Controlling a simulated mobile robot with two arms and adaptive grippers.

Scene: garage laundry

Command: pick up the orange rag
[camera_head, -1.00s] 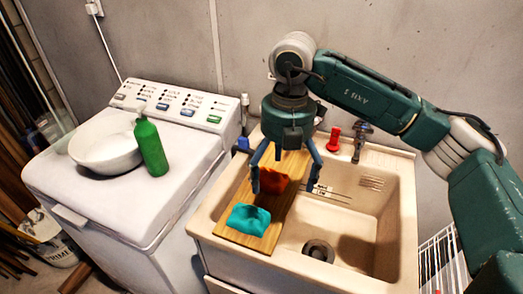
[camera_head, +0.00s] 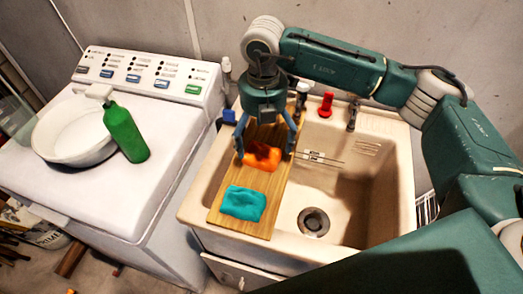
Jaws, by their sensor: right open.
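The orange rag (camera_head: 261,157) lies crumpled on a wooden board (camera_head: 226,213) that rests across the left part of the sink. My right gripper (camera_head: 265,152) points down over the rag with its fingers spread. One finger is on each side of the rag; I cannot tell the exact height of the fingertips above the board. A teal rag (camera_head: 244,203) lies on the board nearer to me. My left gripper is not in view.
The sink basin (camera_head: 350,205) is open to the right of the board. A white washing machine (camera_head: 100,195) stands left, holding a white bowl (camera_head: 65,150) and a green bottle (camera_head: 126,131). A red object (camera_head: 325,105) and a tap (camera_head: 353,115) are at the sink's back edge.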

